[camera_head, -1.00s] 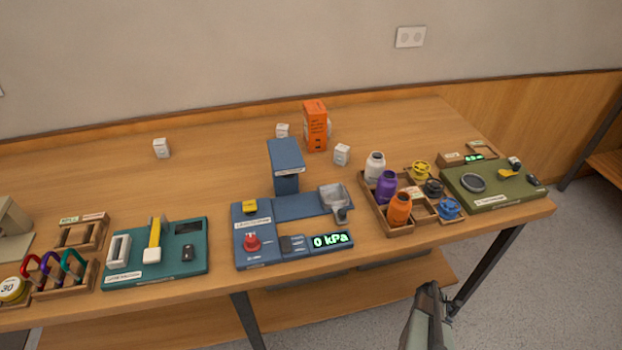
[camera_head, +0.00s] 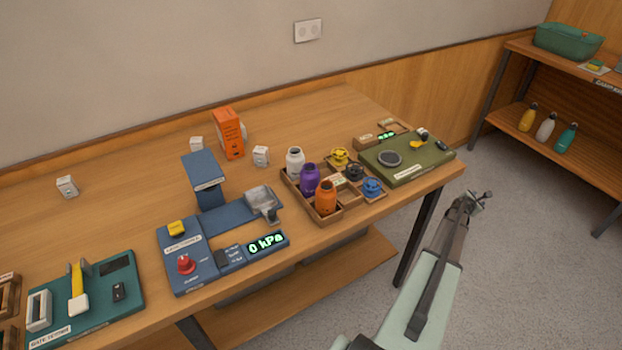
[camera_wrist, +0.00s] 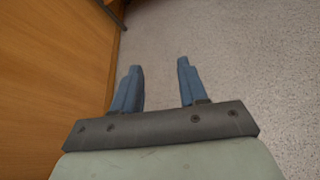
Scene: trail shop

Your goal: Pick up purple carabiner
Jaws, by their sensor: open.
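No purple carabiner shows in the current views. Only the right edge of a wooden rack (camera_head: 8,298) shows at the far left of the head view, with no carabiner visible on it. My gripper (camera_head: 478,200) is at the right of the head view, beyond the table's right end and over the grey floor. In the wrist view my gripper (camera_wrist: 159,72) has its two blue fingers apart, with nothing but floor between them.
The table holds a teal gate tester (camera_head: 103,306), a blue kPa station (camera_head: 205,242), a wooden tray (camera_head: 292,190) of bottles and lids, and a green mat (camera_head: 432,157). A shelf unit (camera_head: 545,75) stands at right. Open floor (camera_head: 530,260) lies between.

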